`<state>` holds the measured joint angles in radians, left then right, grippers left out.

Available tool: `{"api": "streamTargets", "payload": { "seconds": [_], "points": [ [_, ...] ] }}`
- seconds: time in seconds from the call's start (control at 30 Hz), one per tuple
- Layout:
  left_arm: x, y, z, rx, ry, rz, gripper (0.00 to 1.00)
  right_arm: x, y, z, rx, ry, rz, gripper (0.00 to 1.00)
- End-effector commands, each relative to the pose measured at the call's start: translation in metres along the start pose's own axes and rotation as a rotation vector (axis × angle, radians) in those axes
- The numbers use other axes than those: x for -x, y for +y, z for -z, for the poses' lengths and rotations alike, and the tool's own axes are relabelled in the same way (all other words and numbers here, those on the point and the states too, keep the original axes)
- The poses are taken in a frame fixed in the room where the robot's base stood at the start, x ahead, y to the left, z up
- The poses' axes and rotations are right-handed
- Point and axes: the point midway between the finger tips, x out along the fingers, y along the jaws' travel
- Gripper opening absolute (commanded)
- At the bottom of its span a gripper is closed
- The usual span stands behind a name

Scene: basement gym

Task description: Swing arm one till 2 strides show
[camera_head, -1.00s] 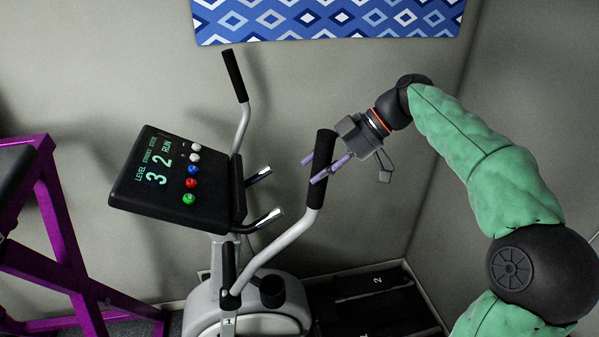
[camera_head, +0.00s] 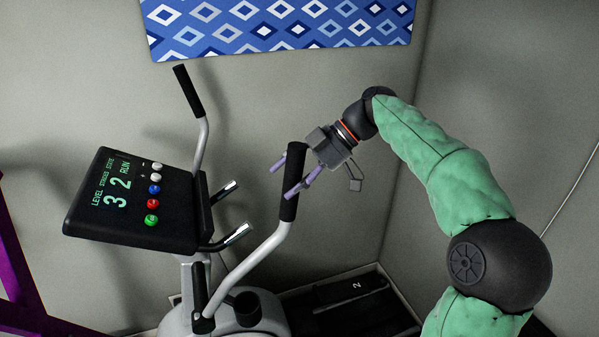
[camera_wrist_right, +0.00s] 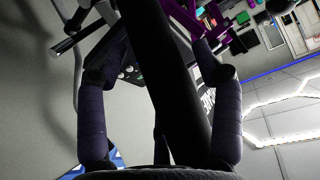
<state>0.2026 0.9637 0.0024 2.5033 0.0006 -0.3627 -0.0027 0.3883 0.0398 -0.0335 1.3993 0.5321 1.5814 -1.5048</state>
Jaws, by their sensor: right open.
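The exercise machine's console (camera_head: 130,200) shows LEVEL 3, STRIDES 2 and STATE RUN. Its right-hand swing arm (camera_head: 262,252) rises to a black grip (camera_head: 293,180), with the other swing arm's black grip (camera_head: 188,91) at the back left. No arm number is readable now. My left gripper is not in view.
A pedal marked 2 (camera_head: 357,285) lies low at the right. Short fixed handles (camera_head: 235,235) stand between console and swing arm. A purple frame (camera_head: 20,275) is at the far left. A blue patterned panel (camera_head: 280,25) hangs on the wall behind.

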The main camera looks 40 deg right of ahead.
Motion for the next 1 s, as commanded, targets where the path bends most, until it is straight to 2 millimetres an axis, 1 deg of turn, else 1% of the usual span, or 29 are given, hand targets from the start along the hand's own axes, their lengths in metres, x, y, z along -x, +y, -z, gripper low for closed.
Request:
{"api": "streamTargets", "payload": {
  "seconds": [0.17, 0.4, 0.53, 0.6, 0.7, 0.8, 1.0],
  "points": [
    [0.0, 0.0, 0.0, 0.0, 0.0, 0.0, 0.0, 0.019, 0.002, 0.0, 0.0, 0.0, -0.006, 0.67],
    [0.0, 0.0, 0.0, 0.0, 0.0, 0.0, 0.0, 0.067, 0.002, -0.001, -0.001, 0.0, -0.004, 0.67],
    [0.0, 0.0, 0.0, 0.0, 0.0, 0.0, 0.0, 0.09, 0.001, -0.001, -0.002, -0.001, -0.003, 0.67],
    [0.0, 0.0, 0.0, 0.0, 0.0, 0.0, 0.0, 0.098, 0.002, 0.0, -0.002, 0.001, -0.002, 0.67],
    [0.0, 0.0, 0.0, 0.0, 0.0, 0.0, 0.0, 0.108, 0.001, 0.0, -0.001, 0.001, -0.001, 0.67],
    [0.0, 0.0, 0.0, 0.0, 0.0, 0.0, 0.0, 0.114, 0.001, -0.001, -0.002, 0.0, 0.001, 0.67],
    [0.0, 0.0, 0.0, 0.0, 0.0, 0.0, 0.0, 0.118, 0.0, 0.0, -0.001, 0.0, 0.002, 0.67]
  ]
}}
